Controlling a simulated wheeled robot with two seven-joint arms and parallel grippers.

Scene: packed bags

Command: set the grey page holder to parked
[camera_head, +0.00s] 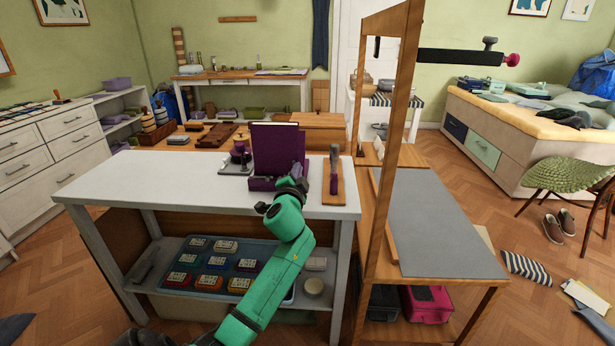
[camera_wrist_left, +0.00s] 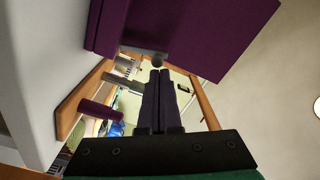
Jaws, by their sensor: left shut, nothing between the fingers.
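A purple book stand (camera_head: 275,148) stands upright on the white table, with a pale edge along its top. It also fills the upper part of the left wrist view (camera_wrist_left: 205,35). A small grey rod with a round end (camera_wrist_left: 157,60) sticks out by its lower edge in that view and looks like the grey page holder; I cannot tell its setting. My left gripper (camera_head: 298,184) is in front of the stand's lower right part. In the wrist view its dark fingers (camera_wrist_left: 160,78) are closed together and empty, their tips just by the round end. I cannot tell whether they touch. My right gripper is not in view.
The white table (camera_head: 150,185) has free room on its left. A purple-knobbed device (camera_head: 238,160) stands left of the stand, and a wooden board with a purple-handled tool (camera_head: 333,175) lies right of it. A tall wooden post (camera_head: 385,150) rises at the table's right.

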